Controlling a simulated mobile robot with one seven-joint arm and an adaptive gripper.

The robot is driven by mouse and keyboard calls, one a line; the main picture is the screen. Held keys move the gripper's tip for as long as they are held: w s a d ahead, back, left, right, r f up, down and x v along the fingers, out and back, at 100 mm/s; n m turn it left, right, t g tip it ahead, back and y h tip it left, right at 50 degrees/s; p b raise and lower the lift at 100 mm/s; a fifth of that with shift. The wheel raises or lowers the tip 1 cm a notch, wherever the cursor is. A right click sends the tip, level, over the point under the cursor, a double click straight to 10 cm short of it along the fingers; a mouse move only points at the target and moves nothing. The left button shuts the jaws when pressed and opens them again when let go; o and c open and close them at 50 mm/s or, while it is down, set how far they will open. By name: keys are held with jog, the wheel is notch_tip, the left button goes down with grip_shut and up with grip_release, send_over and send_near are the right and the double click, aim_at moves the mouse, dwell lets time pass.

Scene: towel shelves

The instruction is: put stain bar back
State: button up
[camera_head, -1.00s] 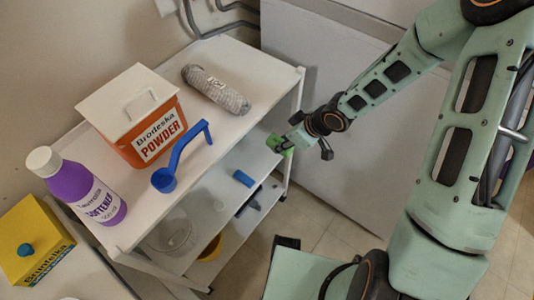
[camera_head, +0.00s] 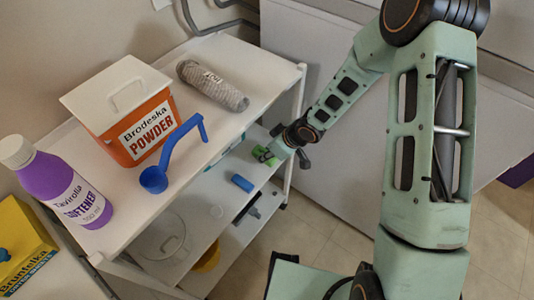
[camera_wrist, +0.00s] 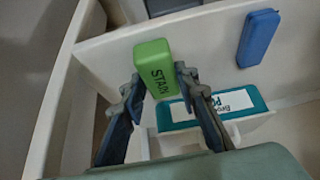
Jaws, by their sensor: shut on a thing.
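The stain bar is a green block (camera_wrist: 154,66) with dark lettering reading "STAI". My gripper (camera_wrist: 154,82) is shut on it, with one finger on each side. In the head view the green bar (camera_head: 264,155) shows at the tip of my gripper (camera_head: 275,156), beside the right end of the cart's middle shelf (camera_head: 215,180), under the level of the top shelf. In the wrist view the bar appears in front of a pale shelf board (camera_wrist: 200,48). I cannot tell whether it touches the shelf.
A blue block (camera_head: 242,183) lies on the middle shelf; it also shows in the wrist view (camera_wrist: 258,37). A teal labelled box (camera_wrist: 214,108) is close below the bar. The top shelf holds a powder tub (camera_head: 125,110), blue scoop (camera_head: 155,178), grey roll (camera_head: 212,86) and purple softener bottle (camera_head: 62,188).

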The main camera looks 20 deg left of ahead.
jog(key=shift+f, duration=0.25)
jog(key=o, duration=1.2)
jog(key=shift+r, duration=0.1)
jog(key=p+v, duration=0.5)
jog(key=v, duration=0.7)
jog(key=shift+r+p, duration=0.25)
jog(key=shift+p, duration=0.1)
